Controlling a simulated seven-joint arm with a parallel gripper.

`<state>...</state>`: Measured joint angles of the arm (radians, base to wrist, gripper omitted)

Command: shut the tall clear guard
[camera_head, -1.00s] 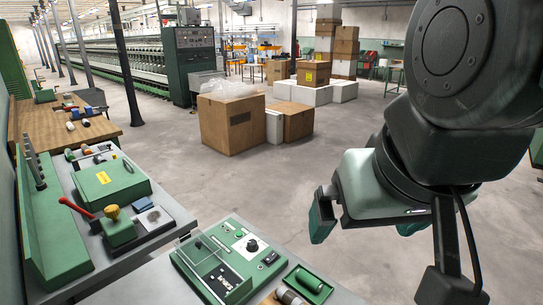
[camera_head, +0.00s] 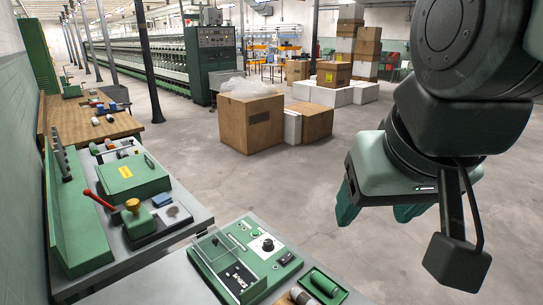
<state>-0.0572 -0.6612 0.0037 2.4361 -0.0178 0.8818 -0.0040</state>
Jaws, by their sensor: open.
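The clear guard (camera_head: 213,247) is a see-through panel on the left part of a green control box (camera_head: 262,245) at the bottom middle of the head view. It looks raised at a slant, but its exact angle is hard to tell. My gripper (camera_head: 380,212) hangs at the right, up and to the right of the box and apart from it. Its green fingers are spread and empty, pointing downward. Part of the far finger is hidden by the gripper body.
A green roller (camera_head: 322,283) lies at the box's right. Cardboard boxes (camera_head: 250,122) stand on the floor behind. Open floor lies between the bench and my gripper.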

